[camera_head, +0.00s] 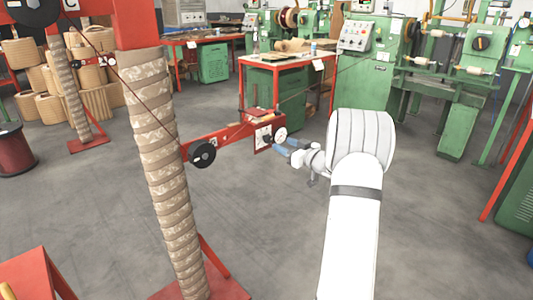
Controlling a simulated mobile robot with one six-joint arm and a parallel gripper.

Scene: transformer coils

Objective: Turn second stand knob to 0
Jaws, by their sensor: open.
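The near stand has a tall wrapped column (160,150) and a red side arm (225,138). At the end of that arm is a white panel with a small dark knob (266,139); the setting on it is too small to read. My gripper (286,147), with blue fingertips, is open and empty just right of the panel, pointing left at it. I cannot tell whether the fingertips touch the knob. A farther similar stand (66,90) is at the left. No label shows which stand is the second.
Red-framed tables (290,61) and green machines (372,65) stand behind. Wound coils (95,82) are at the left. The grey floor (265,245) in front is clear.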

